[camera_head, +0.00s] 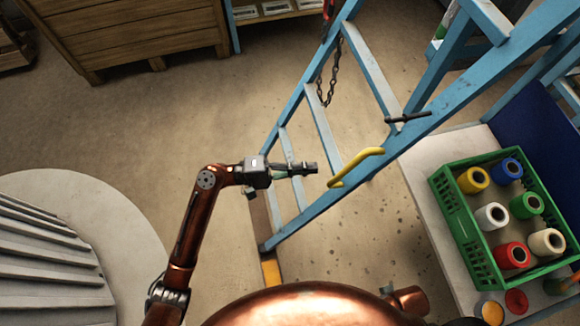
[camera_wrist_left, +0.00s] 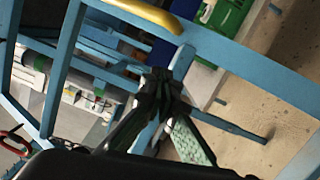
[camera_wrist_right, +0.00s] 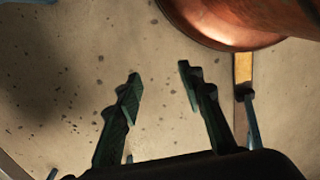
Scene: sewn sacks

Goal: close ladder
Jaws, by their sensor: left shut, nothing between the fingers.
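A blue ladder (camera_head: 436,112) with pale treads stands spread on the floor at centre right in the head view. A yellow handle (camera_head: 358,164) sits on its near rail, with a black bar (camera_head: 408,117) further up. A dark chain (camera_head: 325,92) hangs between its frames. My left gripper (camera_head: 308,168) is shut and empty, in front of the lower treads and left of the handle. In the left wrist view, the closed fingertips (camera_wrist_left: 162,88) overlap blue ladder parts (camera_wrist_left: 240,62); contact cannot be told. My right gripper (camera_wrist_right: 158,80) is open and empty above the floor.
A green crate (camera_head: 462,218) of thread spools stands on a pale bench at right, close to the ladder. A wooden chest (camera_head: 140,40) stands at the back left. A round grey ribbed platform (camera_head: 120,220) is at left. Floor between them is clear.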

